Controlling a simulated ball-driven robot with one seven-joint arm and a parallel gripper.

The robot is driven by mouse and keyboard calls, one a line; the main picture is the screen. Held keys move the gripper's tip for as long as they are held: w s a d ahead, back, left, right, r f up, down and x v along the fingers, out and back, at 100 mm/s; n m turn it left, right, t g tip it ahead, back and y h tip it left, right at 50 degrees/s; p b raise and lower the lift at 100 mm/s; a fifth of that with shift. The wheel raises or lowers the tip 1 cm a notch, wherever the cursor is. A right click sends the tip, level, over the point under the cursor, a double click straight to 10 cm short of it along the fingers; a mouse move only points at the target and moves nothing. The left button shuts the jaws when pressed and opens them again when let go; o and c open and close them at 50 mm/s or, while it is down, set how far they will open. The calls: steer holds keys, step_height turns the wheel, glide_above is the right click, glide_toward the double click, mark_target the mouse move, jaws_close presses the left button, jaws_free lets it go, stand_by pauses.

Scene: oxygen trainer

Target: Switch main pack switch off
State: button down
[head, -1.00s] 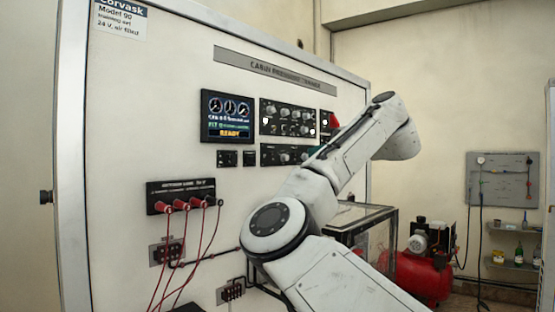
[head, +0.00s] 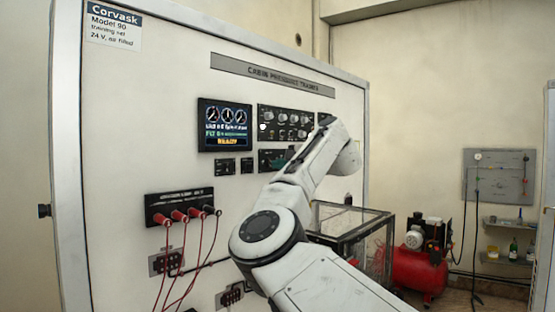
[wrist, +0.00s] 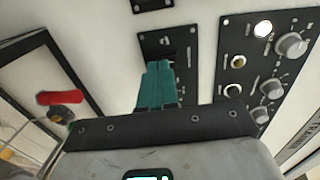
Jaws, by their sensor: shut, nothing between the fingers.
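My gripper (wrist: 158,68) shows in the wrist view as teal fingers, closed together and empty. The fingertips lie over a small dark switch panel (wrist: 183,36) on the white trainer wall. They cover part of that panel; I cannot tell whether they touch it. No label there is readable, so I cannot tell which control is the main pack switch. In the head view my arm hides most of the gripper and part of the lower dark control panel (head: 268,160).
A knob panel (wrist: 262,62) with a lit white lamp is right of the fingers. A red handle (wrist: 60,97) is at left. In the head view, a display (head: 226,125), red plugs with cables (head: 179,215), a glass-sided case (head: 350,232) and a red compressor (head: 420,270) surround my arm.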

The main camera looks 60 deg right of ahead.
steer(key=shift+w+d+f, duration=0.1)
steer(key=shift+w+d, duration=0.1)
steer(key=shift+w, duration=0.5)
steer(key=shift+f, duration=0.1)
